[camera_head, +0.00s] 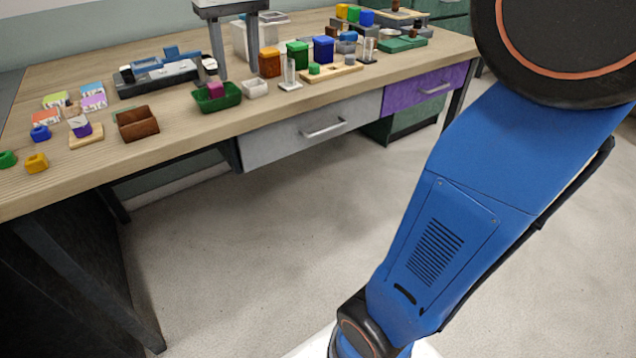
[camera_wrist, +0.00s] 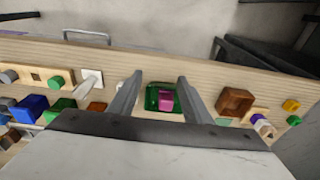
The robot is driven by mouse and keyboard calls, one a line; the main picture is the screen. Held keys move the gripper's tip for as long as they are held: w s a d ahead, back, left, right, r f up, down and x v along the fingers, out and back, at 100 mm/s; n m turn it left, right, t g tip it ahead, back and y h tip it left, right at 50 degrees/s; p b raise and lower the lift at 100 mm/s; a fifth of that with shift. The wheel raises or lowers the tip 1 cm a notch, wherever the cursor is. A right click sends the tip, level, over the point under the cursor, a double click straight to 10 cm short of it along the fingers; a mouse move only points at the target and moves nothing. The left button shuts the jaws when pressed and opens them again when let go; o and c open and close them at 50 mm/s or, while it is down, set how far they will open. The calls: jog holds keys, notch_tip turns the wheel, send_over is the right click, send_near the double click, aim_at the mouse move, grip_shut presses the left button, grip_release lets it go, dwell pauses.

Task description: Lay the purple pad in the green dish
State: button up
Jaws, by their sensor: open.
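The purple pad (camera_head: 215,90), a small magenta block, sits inside the green dish (camera_head: 232,98) near the table's front edge. In the wrist view the pad (camera_wrist: 166,100) lies within the walls of the dish (camera_wrist: 151,99), between my fingers in the picture. My gripper (camera_head: 237,78) is open and empty above and just behind the dish. Its two grey fingers also show in the wrist view (camera_wrist: 160,80), one on each side of the dish. The pad's underside is hidden.
A brown wooden box (camera_head: 138,124) stands left of the dish, and a small white dish (camera_head: 256,89) right of it. Orange, green and blue containers (camera_head: 297,55) stand behind right. A white stand with a clear rod (camera_head: 290,78) is near the front edge.

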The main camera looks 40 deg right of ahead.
jog(key=s+d+f+t, duration=0.1)
jog(key=s+d+f, duration=0.1)
jog(key=s+f, duration=0.9)
jog(key=s+d+f+t, duration=0.2)
jog(key=s+f, duration=0.9)
jog(key=s, duration=0.1)
